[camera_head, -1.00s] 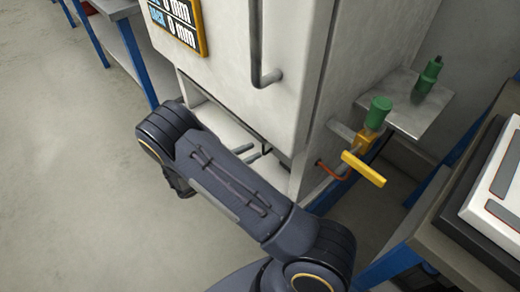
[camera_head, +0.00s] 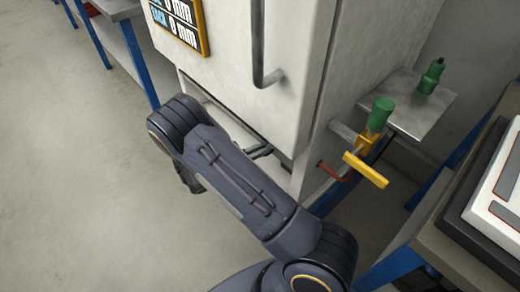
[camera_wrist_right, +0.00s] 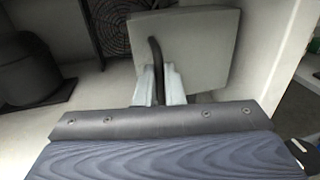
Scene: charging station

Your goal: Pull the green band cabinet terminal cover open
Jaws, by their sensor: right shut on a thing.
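The terminal cover (camera_wrist_right: 200,48) is a pale grey panel in the right wrist view, with a dark curved handle (camera_wrist_right: 155,55) on its left part. The panel looks tilted in the picture, and a fan grille shows behind its left edge. My right gripper (camera_wrist_right: 159,88) is shut on the handle, its two fingers on either side of it. In the head view my right arm hides most of the low opening of the pale cabinet (camera_head: 230,75), and the cover cannot be made out. No green band shows. My left gripper is not in view.
A dark round-bodied unit (camera_wrist_right: 30,72) stands left of the cover, near the fan grille (camera_wrist_right: 112,25). In the head view a yellow-handled valve (camera_head: 365,170) with a green top juts from the cabinet's right side. A workbench (camera_head: 440,220) stands at the right; the left floor is clear.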

